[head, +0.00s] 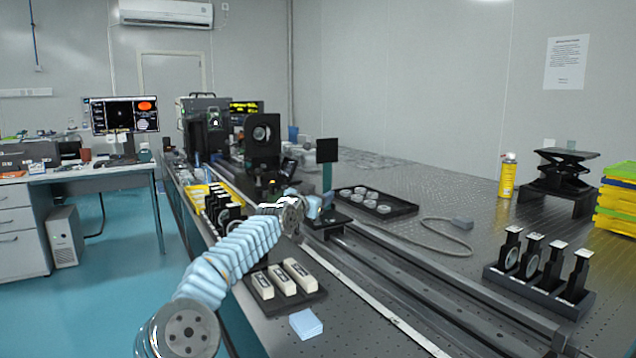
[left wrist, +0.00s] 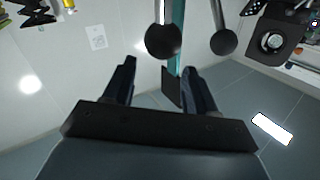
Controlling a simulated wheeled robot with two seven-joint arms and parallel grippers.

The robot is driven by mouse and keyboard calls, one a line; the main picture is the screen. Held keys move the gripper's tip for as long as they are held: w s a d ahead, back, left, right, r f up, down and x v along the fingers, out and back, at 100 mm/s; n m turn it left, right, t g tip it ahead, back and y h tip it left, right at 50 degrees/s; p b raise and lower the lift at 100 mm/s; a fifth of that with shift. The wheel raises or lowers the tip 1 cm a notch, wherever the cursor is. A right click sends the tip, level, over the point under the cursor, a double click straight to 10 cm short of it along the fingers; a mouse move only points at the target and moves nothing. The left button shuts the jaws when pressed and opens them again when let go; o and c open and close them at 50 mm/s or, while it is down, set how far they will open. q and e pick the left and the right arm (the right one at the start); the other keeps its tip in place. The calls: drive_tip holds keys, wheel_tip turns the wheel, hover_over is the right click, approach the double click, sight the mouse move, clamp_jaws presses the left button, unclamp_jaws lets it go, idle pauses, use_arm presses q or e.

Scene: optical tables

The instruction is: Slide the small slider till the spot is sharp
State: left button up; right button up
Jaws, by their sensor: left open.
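A black square screen (head: 327,150) on a teal post (head: 327,178) stands on a dark carrier (head: 325,218) over the long rail (head: 420,290). My left gripper (head: 316,206) is by the foot of this post, partly hidden by my wrist. In the left wrist view my left gripper (left wrist: 158,66) is open. Beyond its fingertips are two black ball knobs (left wrist: 163,41) (left wrist: 223,42) on grey stems, apart from the fingers. The teal post (left wrist: 176,30) and a dark plate (left wrist: 171,88) show behind. I cannot tell which part is the small slider. The monitor (head: 123,116) shows a small spot, too small to judge.
A tray with white blocks (head: 284,279) and blue wipes (head: 306,323) lie near my arm. A tray of round parts (head: 372,201) is behind the rail. A cable (head: 430,236) and a rack of mounted optics (head: 540,270) are at right.

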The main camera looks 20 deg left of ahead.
use_arm(q)
drive_tip(key=s+d+r+b, duration=0.4)
drive_tip(key=s+r, duration=0.5)
drive_tip(key=s, duration=0.3)
drive_tip(key=shift+s+d, duration=0.2)
drive_tip(key=shift+d, duration=0.3)
